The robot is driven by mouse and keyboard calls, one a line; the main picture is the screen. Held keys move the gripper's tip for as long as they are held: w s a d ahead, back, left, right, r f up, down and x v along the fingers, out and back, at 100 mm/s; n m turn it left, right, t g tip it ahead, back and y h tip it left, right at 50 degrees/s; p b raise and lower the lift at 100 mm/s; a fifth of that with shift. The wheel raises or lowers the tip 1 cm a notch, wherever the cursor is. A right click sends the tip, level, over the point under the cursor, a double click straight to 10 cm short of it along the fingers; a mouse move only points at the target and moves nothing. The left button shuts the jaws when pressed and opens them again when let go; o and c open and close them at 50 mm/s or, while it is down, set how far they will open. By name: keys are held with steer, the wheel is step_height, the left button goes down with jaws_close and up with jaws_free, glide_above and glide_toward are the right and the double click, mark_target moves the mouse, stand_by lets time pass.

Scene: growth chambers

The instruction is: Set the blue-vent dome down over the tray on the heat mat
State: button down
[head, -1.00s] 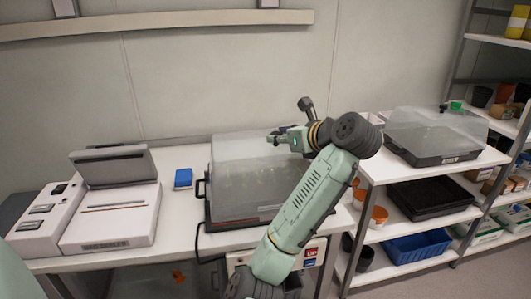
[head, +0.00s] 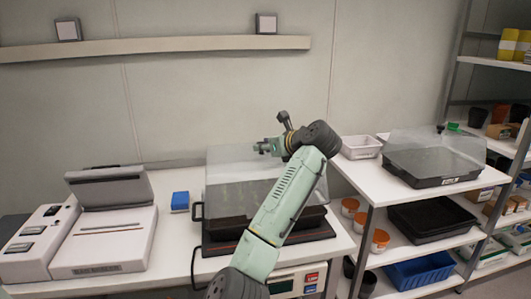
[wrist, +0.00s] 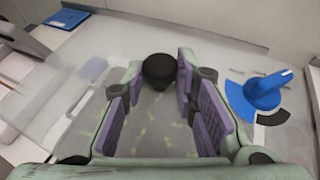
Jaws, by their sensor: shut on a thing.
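The clear dome (head: 225,180) is over the heat mat, with green seedlings blurred behind its wall. Its blue vent (wrist: 265,92) shows right of my gripper in the wrist view. My gripper (head: 264,147) is at the dome's top, shut on its dark knob (wrist: 160,70), which sits between the purple pads in the wrist view. The black tray (head: 315,220) is below the dome on the dark heat mat (head: 318,236). My arm hides the dome's right side and part of the tray. I cannot tell whether the dome's rim touches the tray.
Another domed tray (head: 435,165) stands on the right shelf unit beside a white bin (head: 360,147). A blue box (head: 180,201) and a white lidded device (head: 105,240) are on the bench at left. A black handle-like loop (head: 197,235) is by the mat's left edge.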

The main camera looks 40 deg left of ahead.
mark_target(267, 157)
steer(key=shift+f+p, duration=0.35)
steer(key=shift+f, duration=1)
steer(key=shift+f, duration=0.45)
steer(key=c, duration=1.3)
jaws_free()
steer(key=shift+f, duration=0.1)
steer(key=shift+r, duration=0.4)
steer(key=shift+d+r, duration=0.2)
steer(key=shift+d, duration=0.1)
steer(key=b+v, duration=0.3)
steer(key=v, duration=0.8)
steer(key=shift+r, duration=0.2)
